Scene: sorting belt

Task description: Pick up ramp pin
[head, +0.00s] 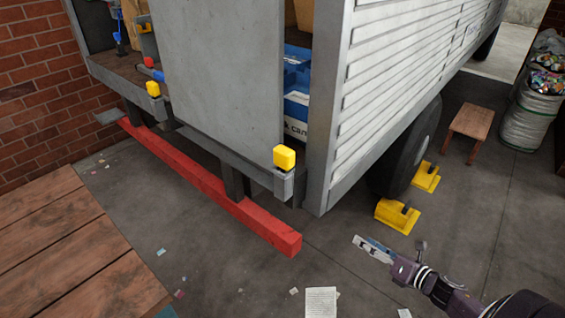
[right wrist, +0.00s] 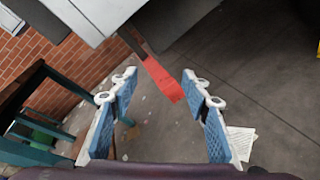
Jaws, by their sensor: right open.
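I cannot tell for sure which is the ramp pin. My right gripper (head: 375,248) is low at the right in the head view, apart from both blocks. In the right wrist view my right gripper (right wrist: 158,88) has its blue-padded fingers spread, with nothing between them. No yellow block shows clearly there. My left gripper is not in view.
A red bumper bar (head: 215,190) runs below the truck bed (head: 235,160). Yellow wheel chocks (head: 398,216) sit by the truck tyre (head: 412,150). A wooden stool (head: 470,128) and a sack of cans (head: 530,105) stand right. Open floor with paper scraps lies in front.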

